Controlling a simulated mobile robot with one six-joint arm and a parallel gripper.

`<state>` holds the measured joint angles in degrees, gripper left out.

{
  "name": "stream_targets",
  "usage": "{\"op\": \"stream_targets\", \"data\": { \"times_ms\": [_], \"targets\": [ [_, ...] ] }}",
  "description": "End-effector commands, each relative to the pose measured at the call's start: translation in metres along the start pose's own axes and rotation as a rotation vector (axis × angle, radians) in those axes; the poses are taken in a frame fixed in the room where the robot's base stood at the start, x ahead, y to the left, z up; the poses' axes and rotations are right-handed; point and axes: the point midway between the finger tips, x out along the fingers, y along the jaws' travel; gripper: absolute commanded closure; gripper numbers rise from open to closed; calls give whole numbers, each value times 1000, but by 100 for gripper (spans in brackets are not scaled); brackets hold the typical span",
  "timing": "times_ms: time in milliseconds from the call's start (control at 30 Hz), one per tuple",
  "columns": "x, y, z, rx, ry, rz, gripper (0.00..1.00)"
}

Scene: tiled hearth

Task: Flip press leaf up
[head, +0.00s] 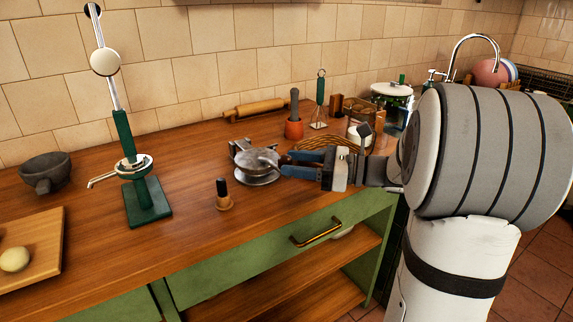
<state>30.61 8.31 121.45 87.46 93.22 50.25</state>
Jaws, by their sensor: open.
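A grey metal press (257,181) with round plates sits on the wooden counter in the middle of the head view. Its upper leaf (261,160) appears to lie low over the round base; the exact angle is hard to tell. My gripper (283,163) comes in from the right, with its blue fingers open at the press's right edge. I cannot tell whether the fingers touch the leaf or surround part of it. The gripper hides the press's right side.
A dark-topped wooden tamper (223,194) stands front-left of the press. A tall green lever juicer (148,198) stands farther left. Counter between juicer and tamper is clear.

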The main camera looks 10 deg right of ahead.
Motion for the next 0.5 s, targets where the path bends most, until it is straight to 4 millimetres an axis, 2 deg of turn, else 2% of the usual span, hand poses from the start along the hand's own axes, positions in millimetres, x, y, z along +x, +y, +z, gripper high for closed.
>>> {"op": "stream_targets", "data": {
  "times_ms": [100,200,500],
  "targets": [
    [16,0,-1,-1,1,1,51],
    [24,0,-1,-1,1,0,51],
    [27,0,0,-1,2,-3,51]
  ]
}}
